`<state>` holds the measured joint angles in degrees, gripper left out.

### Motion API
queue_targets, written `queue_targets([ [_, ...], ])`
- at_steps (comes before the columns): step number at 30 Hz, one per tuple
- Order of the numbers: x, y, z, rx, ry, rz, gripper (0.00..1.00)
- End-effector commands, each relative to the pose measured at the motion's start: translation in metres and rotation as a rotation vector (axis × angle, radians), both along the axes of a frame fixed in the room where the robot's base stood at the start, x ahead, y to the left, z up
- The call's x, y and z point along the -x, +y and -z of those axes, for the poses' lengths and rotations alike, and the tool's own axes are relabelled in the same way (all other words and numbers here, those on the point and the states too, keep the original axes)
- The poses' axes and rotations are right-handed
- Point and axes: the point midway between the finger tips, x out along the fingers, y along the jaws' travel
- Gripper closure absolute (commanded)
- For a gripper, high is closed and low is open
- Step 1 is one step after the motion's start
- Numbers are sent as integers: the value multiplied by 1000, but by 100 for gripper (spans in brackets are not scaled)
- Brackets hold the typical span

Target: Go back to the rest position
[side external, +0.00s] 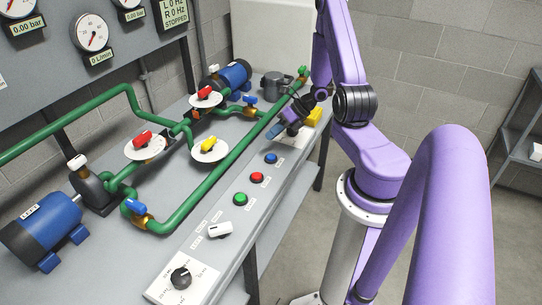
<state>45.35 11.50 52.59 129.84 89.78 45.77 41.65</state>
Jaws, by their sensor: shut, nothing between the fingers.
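My gripper (275,129) is at the end of the purple arm, above the far part of the sloped control panel (213,253). It is small and dark in this view, and its fingers are shut with nothing between them. It hangs close to the yellow part (314,116) at the panel's far end and beyond the blue button (271,158). I cannot tell whether it touches anything there. The red button (257,177) and green button (241,199) are nearer, apart from the gripper.
Green pipes (185,205) with a red-handled valve (142,138) and a yellow-handled valve (209,145) run left of my gripper. Blue pumps (42,229) stand on the bench. A gauge board (65,75) is behind. A shelf (522,150) stands at far right; floor between is clear.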

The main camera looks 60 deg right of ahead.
Motion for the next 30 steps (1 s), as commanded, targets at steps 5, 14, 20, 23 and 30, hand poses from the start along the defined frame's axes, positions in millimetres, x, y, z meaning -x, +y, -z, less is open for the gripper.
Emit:
queue_targets([
  [5, 0, 0, 0, 0, 0, 0, 100],
  [14, -5, 10, -6, 22, -19, -75, 100],
  [20, -22, 65, -37, 122, -120, -463, 100],
  [23, -24, 101, -54, 178, -191, -710, 100],
  [30, -4, 178, -91, 292, -379, -1290, 100],
])
